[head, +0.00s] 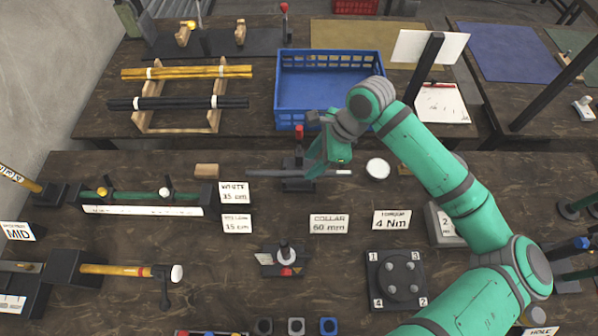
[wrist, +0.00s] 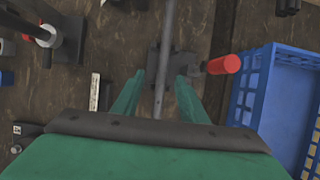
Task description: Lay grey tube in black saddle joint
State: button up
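The grey tube (head: 268,173) lies level, left to right, across the black saddle joint (head: 298,186) in the head view. Its right end is pale. In the wrist view the tube (wrist: 170,25) runs over the dark saddle block (wrist: 153,60); how deeply it is seated cannot be told. The saddle's red-handled lever (head: 299,133) stands upright behind the tube; its red grip (wrist: 223,65) also shows in the wrist view. My gripper (head: 318,165) is just right of the saddle. In the wrist view its fingers (wrist: 160,78) are apart, with gaps on both sides of the tube.
A blue crate (head: 290,103) stands behind the saddle, near my arm. A wooden block (head: 207,170) is left of the tube, and a white disc (head: 378,168) is right of it. Label cards, including the collar card (head: 328,223), lie in front. A rack (head: 160,122) holds yellow and black tubes.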

aim_at(301, 172)
jog(key=shift+w+x, duration=0.15)
jog(key=shift+x, duration=1.25)
jog(key=shift+w+x, duration=0.1)
jog(key=shift+x, duration=1.35)
jog(key=shift+a+r, duration=0.1)
jog(key=shift+a, duration=0.05)
grip_shut()
